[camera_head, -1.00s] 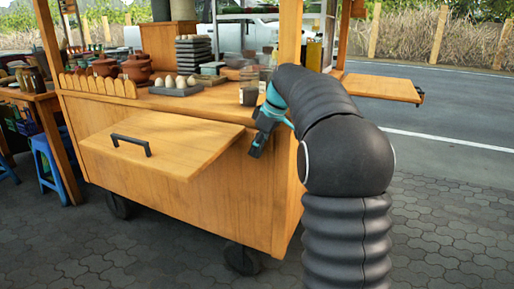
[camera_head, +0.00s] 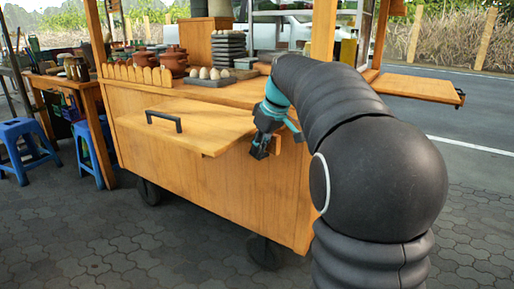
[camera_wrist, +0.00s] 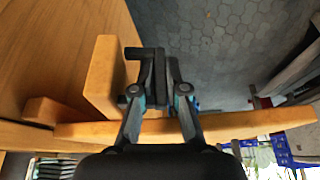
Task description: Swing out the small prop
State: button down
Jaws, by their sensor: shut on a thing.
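The small prop is a short wooden piece standing out from the front of the cart, seen just right of my gripper in the head view (camera_head: 275,144). In the wrist view it is the upright wooden block (camera_wrist: 104,75) left of the fingertips. My gripper (camera_head: 262,147), also in the wrist view (camera_wrist: 156,78), is shut. A dark bar-like part reaches from its fingertips to the prop's edge, and the jaws seem to hold it. The exact contact is hidden by the dark fingers. The wooden flap (camera_head: 190,124) with a black handle stands out left of my gripper.
The cart counter (camera_head: 240,92) holds pots, eggs on a tray and stacked dark dishes. A side shelf (camera_head: 418,88) juts out at the right. Blue stools (camera_head: 25,140) stand at the left. Paved ground (camera_head: 120,255) in front is clear.

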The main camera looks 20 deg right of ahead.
jog(key=shift+a, duration=0.25)
jog(key=shift+d, duration=0.1)
jog(key=c, duration=1.5)
grip_release()
jog(key=shift+d, duration=0.1)
jog(key=shift+r, duration=0.1)
jog(key=v, duration=1.2)
